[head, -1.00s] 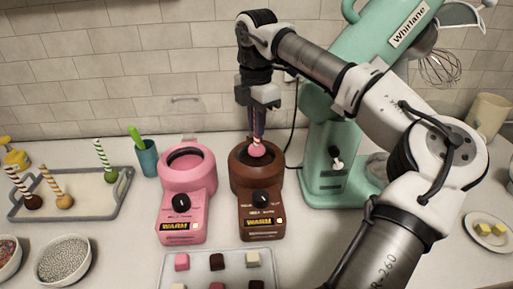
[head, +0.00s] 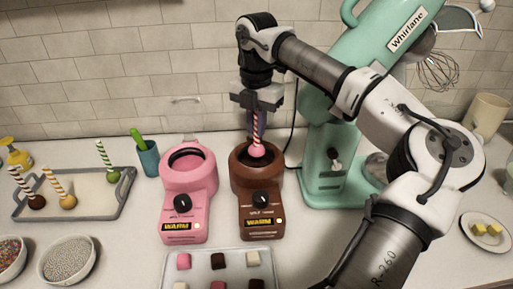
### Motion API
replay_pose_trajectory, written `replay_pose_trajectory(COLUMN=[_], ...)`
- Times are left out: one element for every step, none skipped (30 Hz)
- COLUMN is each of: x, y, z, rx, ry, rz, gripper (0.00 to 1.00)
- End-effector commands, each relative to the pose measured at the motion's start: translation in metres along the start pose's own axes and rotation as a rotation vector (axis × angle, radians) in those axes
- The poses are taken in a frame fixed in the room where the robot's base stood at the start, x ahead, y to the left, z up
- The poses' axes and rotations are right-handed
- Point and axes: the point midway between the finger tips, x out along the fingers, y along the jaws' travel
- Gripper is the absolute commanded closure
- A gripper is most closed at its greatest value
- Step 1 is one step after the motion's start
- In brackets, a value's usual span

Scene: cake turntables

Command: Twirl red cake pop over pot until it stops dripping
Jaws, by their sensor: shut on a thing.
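The cake pop (head: 257,151) is a pink-red ball on a red-and-white striped stick. My gripper (head: 256,130) is shut on the stick and holds it upright, ball down. The ball is at the mouth of the brown melting pot (head: 259,218), which has a black knob and a lit WARM label. Whether the ball touches the pot's contents cannot be told, and no drip can be made out. A pink melting pot (head: 188,213) of the same kind stands to the left.
A tray (head: 80,215) at left holds several finished pops. A cup (head: 148,160) with a green tool stands behind. A mint mixer (head: 326,180) is close on the right. A tray of small cubes (head: 200,270) lies in front, bowls (head: 67,262) at front left.

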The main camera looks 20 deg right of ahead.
Motion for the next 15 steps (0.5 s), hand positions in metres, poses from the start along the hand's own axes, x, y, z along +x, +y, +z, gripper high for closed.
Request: replay_pose_trajectory(x=[-0.005,-0.007,-0.01,-0.013,-0.015,-0.018,-0.021,-0.023,-0.026,-0.029,-0.031,-0.035,-0.037,-0.039,-0.043], y=[0.0,0.0,0.0,0.0,0.0,0.0,0.0,0.0,0.0,0.0,0.0,0.0,0.0,0.0,0.0], z=[0.0,0.0,0.0,0.0,0.0,0.0,0.0,0.0,0.0,0.0,0.0,0.0,0.0,0.0,0.0], rx=[0.0,0.0,0.0,0.0,0.0,0.0,0.0,0.0,0.0,0.001,0.001,0.001,0.001,0.001,0.001], ry=[-0.001,-0.001,-0.001,-0.001,-0.001,0.0,0.0,0.0,0.0,0.0,0.0,0.0,0.0,-0.001,-0.001], rz=[0.0,0.0,0.0,0.0,0.0,0.0,0.0,0.0,0.001,0.001,0.001,0.001,0.001,0.001,0.001], gripper=[1.0,1.0,1.0,1.0,1.0,1.0,1.0,1.0,1.0,1.0,1.0,1.0,1.0,1.0,1.0])
